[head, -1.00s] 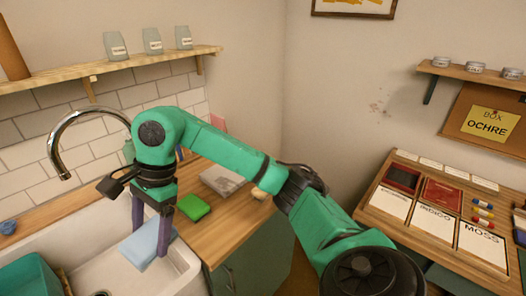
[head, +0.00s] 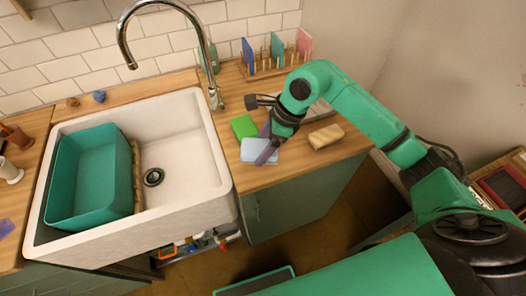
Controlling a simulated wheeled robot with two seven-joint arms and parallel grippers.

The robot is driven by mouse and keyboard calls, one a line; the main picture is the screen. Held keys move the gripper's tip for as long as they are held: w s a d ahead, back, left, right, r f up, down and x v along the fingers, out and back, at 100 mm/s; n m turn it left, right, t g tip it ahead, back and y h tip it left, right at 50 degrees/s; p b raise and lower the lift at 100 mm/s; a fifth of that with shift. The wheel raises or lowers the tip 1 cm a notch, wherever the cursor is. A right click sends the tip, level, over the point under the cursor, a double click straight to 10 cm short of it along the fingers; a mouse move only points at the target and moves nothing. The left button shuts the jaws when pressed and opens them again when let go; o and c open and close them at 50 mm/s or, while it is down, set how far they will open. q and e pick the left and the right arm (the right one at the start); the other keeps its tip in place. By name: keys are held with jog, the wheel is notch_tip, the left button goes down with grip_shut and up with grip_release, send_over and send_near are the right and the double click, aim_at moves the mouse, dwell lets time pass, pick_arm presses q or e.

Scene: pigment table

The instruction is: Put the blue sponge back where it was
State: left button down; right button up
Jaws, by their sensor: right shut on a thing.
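The light blue sponge (head: 259,151) is between the fingers of my right gripper (head: 267,148), which is shut on it. It is at the counter right of the sink, just in front of the green sponge (head: 244,126). I cannot tell whether it touches the wooden counter (head: 290,172) or hangs slightly above it. A finger covers part of the blue sponge. My left gripper is not in view.
A tan block (head: 326,136) lies to the right. A rack with coloured boards (head: 277,48) stands behind. The white sink (head: 185,150) holds a teal basin (head: 90,180). The tall faucet (head: 213,80) rises behind it. Small blue (head: 99,96) and brown (head: 72,102) lumps lie on the back ledge.

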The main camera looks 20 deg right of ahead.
jog(key=f, duration=0.4)
jog(key=shift+a+p, duration=0.25)
jog(key=shift+p, duration=0.15)
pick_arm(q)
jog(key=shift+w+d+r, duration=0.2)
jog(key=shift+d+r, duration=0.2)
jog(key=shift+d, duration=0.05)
pick_arm(e)
jog(key=shift+d+f, duration=0.1)
jog(key=shift+f, duration=0.05)
jog(key=shift+f+b, duration=0.2)
jog(key=shift+b, duration=0.15)
jog(key=o, duration=1.2)
jog(key=shift+r, duration=0.1)
jog(key=shift+c, duration=0.2)
jog(key=shift+r+p, duration=0.2)
jog(key=shift+p, duration=0.1)
jog(key=shift+d+r+b, duration=0.2)
jog(key=shift+r+b, duration=0.05)
jog(key=shift+b, duration=0.05)
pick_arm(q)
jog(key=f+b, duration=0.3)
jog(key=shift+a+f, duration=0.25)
pick_arm(e)
jog(key=v, duration=1.1)
jog(key=shift+r, duration=0.2)
